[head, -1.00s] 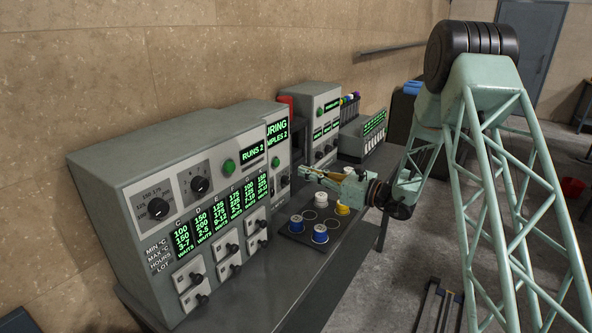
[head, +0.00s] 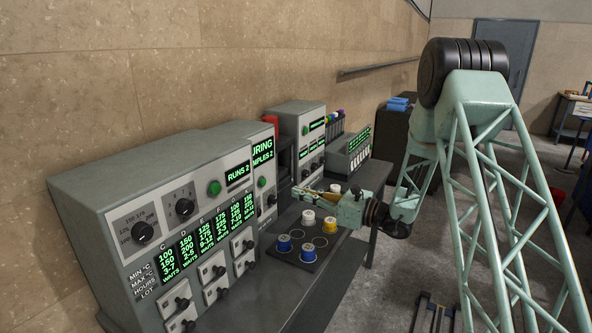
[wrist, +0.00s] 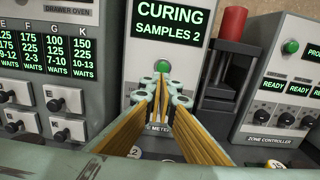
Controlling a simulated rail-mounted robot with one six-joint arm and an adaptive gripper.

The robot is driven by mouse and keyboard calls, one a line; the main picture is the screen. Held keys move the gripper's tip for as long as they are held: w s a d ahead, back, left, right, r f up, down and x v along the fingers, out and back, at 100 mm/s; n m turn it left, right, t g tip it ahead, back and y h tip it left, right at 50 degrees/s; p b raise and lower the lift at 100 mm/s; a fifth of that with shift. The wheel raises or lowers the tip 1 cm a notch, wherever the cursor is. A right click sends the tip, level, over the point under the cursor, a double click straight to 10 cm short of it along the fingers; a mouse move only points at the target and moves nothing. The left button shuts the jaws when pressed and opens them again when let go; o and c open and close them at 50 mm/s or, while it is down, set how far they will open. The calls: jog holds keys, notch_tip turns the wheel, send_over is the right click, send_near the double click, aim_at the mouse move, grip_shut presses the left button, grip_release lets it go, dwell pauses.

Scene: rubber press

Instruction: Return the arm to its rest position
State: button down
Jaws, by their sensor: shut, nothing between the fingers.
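My arm is pale green. In the head view it reaches left from its shoulder, over the bench. My gripper (head: 299,191) hangs in front of the curing panel, above the back edge of the black sample tray (head: 283,265). It also shows in the wrist view (wrist: 161,85), with its fingers together and nothing between them. Its tips appear before the lower part of the curing panel (wrist: 168,12); whether they touch it I cannot tell.
The drawer oven (head: 120,190) with knobs and switches stands at left. The tray holds blue, white and yellow sample pots. A red and black press (wrist: 222,70) and the zone controller (wrist: 290,70) stand further right.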

jog(key=s+a+r+n+g, duration=0.3)
jog(key=s+r, duration=0.2)
jog(key=s, duration=0.2)
jog(key=s+a+r+n+g, duration=0.2)
jog(key=s+a+r+n, duration=0.1)
jog(key=s+r, duration=0.3)
jog(key=s+r+n+g+h, duration=0.2)
jog(key=s+r+n, duration=0.1)
jog(key=s, duration=0.7)
jog(key=s+r+n+g+h, duration=0.2)
jog(key=s+n, duration=0.2)
jog(key=s, duration=0.6)
jog(key=s+d+r+n+t+h, duration=0.1)
jog(key=s+d+n+h, duration=0.4)
jog(key=s+d, duration=0.7)
jog(key=s+d+r+n+t+h, duration=0.1)
jog(key=s+d+n+h, duration=0.5)
jog(key=s+d, duration=0.6)
jog(key=shift+s+d+t, duration=0.2)
jog(key=shift+s+t, duration=0.7)
jog(key=shift+s, duration=2.55)
